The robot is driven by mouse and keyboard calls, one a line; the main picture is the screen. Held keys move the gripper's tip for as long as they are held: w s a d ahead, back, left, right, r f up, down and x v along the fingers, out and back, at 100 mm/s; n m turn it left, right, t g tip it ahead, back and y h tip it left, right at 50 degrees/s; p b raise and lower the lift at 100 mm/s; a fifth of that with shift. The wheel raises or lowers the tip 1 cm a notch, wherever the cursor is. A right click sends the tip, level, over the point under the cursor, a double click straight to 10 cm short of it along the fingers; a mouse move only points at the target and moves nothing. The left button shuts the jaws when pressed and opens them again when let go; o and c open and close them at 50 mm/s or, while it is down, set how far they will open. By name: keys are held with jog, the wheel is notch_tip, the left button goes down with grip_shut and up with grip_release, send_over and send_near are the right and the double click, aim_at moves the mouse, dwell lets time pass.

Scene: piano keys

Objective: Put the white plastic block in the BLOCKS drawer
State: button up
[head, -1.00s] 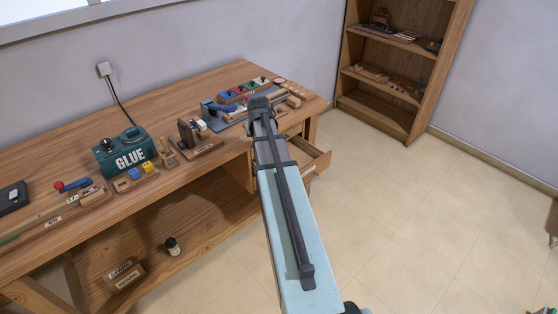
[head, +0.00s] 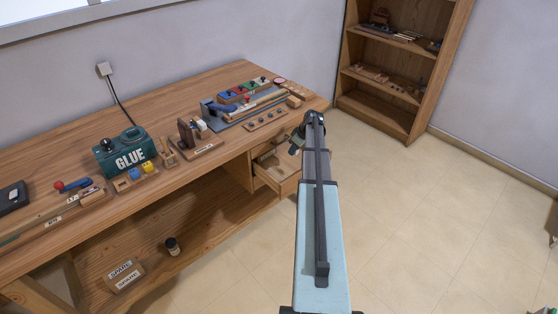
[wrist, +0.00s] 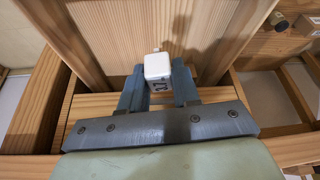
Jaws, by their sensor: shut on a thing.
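The white plastic block (wrist: 157,66) is between the fingertips of my gripper (wrist: 158,80) in the wrist view. A small dark mark shows on its near side. In the head view my gripper (head: 298,140) is small and dark at the far end of my arm, beside the open drawer and near the bench's front edge; the block cannot be made out there. The open drawer (head: 288,187) sticks out from under the bench's right part. No label on its front is readable. In the wrist view, wooden walls and panels surround the gripper; its exact height over them is unclear.
The bench (head: 150,205) carries a green GLUE machine (head: 125,152), a blue-grey tool station (head: 240,105) and several small wooden holders. A SPARE box (head: 124,275) and a dark bottle (head: 172,246) sit on the lower shelf. Open floor (head: 420,220) lies to the right.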

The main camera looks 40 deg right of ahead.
jog(key=shift+w+d+n+y, duration=0.2)
jog(key=shift+w+n+y, duration=0.25)
jog(key=shift+n, duration=0.55)
jog(key=shift+f, duration=0.1)
send_near(290, 168)
jog(key=shift+x, duration=2.6)
jog(key=shift+w+a+f, duration=0.1)
jog(key=shift+a, duration=0.1)
jog(key=o, duration=1)
jog(key=v, duration=1.2)
jog(key=shift+w+r, duration=0.15)
jog(key=shift+r, duration=0.1)
